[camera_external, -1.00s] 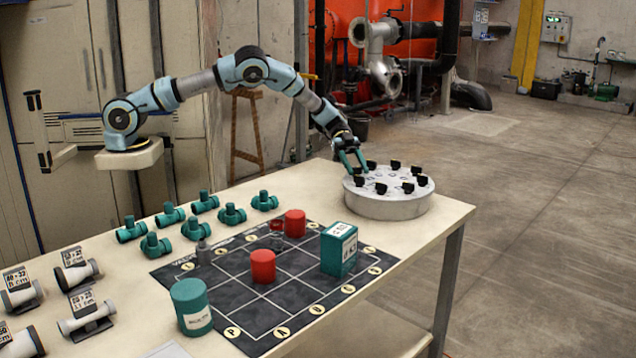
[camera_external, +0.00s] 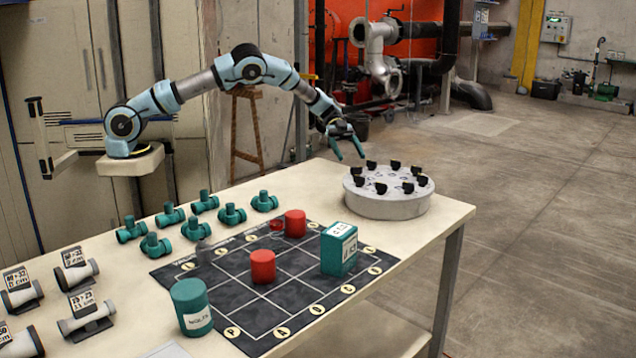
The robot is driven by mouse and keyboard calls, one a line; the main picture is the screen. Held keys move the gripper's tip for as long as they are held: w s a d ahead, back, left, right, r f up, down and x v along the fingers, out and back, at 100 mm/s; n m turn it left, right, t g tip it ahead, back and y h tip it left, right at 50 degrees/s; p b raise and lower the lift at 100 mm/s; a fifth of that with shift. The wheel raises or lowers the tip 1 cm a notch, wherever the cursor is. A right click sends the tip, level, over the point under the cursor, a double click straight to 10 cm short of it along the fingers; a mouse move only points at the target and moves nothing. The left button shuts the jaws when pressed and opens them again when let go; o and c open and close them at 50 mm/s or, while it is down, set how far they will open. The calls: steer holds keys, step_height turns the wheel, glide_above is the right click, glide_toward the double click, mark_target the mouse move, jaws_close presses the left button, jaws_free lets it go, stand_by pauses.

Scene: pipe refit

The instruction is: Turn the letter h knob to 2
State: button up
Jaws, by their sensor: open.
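A round grey knob panel (camera_external: 388,205) stands on the far right part of the table. Several black knobs (camera_external: 395,165) sit in a ring on its top. The letters and numbers beside the knobs are too small to read, so I cannot tell which one is the letter h knob or where it points. My gripper (camera_external: 350,158) has two teal fingers, spread apart and empty. It hangs in the air above and to the left of the panel, apart from the knobs.
A dark grid mat (camera_external: 215,287) lies on the table (camera_external: 433,240) with red cylinders (camera_external: 262,266), a teal box (camera_external: 338,249) and a teal cylinder (camera_external: 191,306). Several teal pipe fittings (camera_external: 230,214) stand left of the mat. White pipe pieces (camera_external: 84,318) lie at lower left.

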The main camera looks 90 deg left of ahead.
steer(key=shift+b+v, duration=0.35)
steer(key=shift+v, duration=1.65)
steer(key=shift+d+r, duration=0.1)
steer(key=w+r+n+t+y, duration=0.6)
steer(key=r+n+t+y, duration=0.2)
steer(key=r+t, duration=0.25)
steer(key=s+d+f+n+g+y, duration=0.1)
steer(key=s+d+f+n+g, duration=0.1)
steer(key=s, duration=1.2)
steer(key=s+d+f+n+g+y, duration=0.2)
steer(key=s+d+f+g, duration=0.3)
steer(key=s, duration=0.9)
steer(key=s+d+f+n+g+y, duration=0.1)
steer(key=s+d+f+g, duration=0.3)
steer(key=s, duration=1)
steer(key=shift+s+n+g+y, duration=0.4)
steer(key=shift+g+y, duration=0.1)
steer(key=shift+g, duration=0.25)
